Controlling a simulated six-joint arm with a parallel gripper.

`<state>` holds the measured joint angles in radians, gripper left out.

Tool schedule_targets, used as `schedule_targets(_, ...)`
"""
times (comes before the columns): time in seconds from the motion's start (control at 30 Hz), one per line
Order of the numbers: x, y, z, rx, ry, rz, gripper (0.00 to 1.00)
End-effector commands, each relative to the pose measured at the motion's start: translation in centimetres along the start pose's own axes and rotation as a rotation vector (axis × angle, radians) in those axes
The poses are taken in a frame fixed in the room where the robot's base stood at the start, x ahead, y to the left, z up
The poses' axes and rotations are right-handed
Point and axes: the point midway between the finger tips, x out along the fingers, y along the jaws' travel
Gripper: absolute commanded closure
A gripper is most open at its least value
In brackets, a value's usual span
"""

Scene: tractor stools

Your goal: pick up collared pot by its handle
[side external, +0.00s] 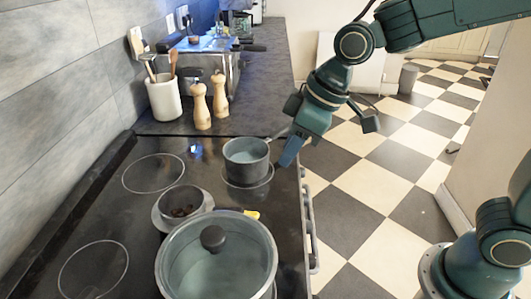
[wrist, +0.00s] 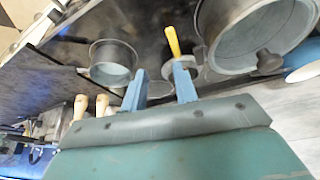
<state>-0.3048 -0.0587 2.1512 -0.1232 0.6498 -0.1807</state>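A small grey pot, likely the collared pot (side external: 246,161), stands upright on the hob towards its far right. Its thin handle (side external: 277,134) points right and back, and its far end is hidden by my gripper. The pot also shows in the wrist view (wrist: 112,62), left of and beyond my fingers. My gripper (side external: 290,150) hangs just right of the pot, near the counter's front edge, with its fingers pointing down. In the wrist view its two blue fingertips (wrist: 160,74) are spread apart, with nothing visibly held.
A large glass-lidded pot (side external: 217,268) stands at the front, with a yellow piece (side external: 252,214) beside its rim. Two wooden mills (side external: 211,106) and a white utensil holder (side external: 164,98) stand behind.

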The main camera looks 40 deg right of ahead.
Motion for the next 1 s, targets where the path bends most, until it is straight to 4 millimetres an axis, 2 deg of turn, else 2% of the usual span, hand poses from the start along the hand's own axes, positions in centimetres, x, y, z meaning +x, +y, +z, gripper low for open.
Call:
schedule_targets(0.1,2.2,-1.1,-1.6,-0.055,-0.011,-0.029,0.71)
schedule_targets(0.3,4.0,-2.1,-2.9,-0.102,-0.013,-0.054,0.71)
schedule_targets(0.67,4.7,-2.3,-3.0,-0.109,-0.015,-0.057,0.71)
schedule_targets(1.0,8.6,-2.6,-2.9,-0.109,-0.019,-0.058,0.71)
